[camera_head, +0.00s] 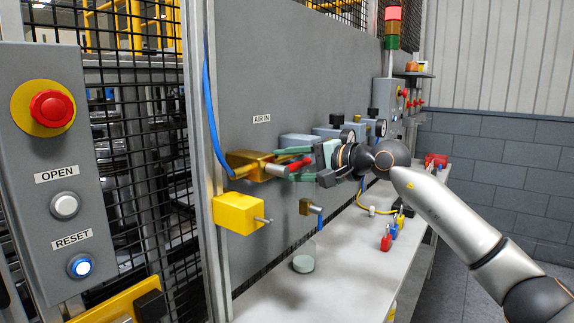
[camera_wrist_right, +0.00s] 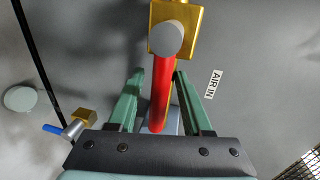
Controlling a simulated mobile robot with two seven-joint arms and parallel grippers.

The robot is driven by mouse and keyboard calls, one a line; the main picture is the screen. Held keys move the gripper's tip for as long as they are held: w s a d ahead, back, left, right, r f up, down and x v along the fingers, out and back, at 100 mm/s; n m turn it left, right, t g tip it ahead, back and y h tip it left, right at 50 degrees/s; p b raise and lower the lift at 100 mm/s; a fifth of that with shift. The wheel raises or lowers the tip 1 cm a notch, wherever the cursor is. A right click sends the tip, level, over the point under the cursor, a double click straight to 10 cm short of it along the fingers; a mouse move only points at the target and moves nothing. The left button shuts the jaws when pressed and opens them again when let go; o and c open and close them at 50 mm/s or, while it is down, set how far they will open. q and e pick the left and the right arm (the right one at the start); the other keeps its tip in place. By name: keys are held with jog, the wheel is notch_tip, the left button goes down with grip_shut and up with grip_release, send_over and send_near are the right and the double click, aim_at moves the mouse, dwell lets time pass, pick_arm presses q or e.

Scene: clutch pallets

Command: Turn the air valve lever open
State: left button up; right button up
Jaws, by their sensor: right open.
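The air valve has a brass body (camera_head: 248,166) on the grey panel under the AIR IN label. Its red lever (camera_head: 297,164) points right, away from the valve, and also shows in the right wrist view (camera_wrist_right: 162,92). My right gripper (camera_head: 281,166) is open, with its green fingers on either side of the lever. In the right wrist view, the lever runs between the fingers (camera_wrist_right: 159,74); there is a gap on the left, and I cannot tell whether the right finger touches it. My left gripper is out of view.
A yellow block (camera_head: 238,214) juts out just below the valve. A small brass drain valve with a blue handle (camera_head: 318,216) hangs below, above a grey round cup (camera_head: 303,264). Gauges (camera_head: 347,135) and regulators stand behind the gripper. Red and blue locks (camera_head: 386,242) lie on the bench.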

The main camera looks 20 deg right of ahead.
jog(key=shift+s+d, duration=0.35)
jog(key=shift+s, duration=0.05)
pick_arm(q)
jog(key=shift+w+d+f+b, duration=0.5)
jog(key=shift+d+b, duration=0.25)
jog(key=shift+b, duration=0.45)
pick_arm(e)
jog(key=v, duration=1.1)
jog(key=shift+s+r, duration=0.2)
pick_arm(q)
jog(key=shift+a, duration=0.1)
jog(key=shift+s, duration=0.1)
pick_arm(e)
jog(key=shift+d, duration=0.15)
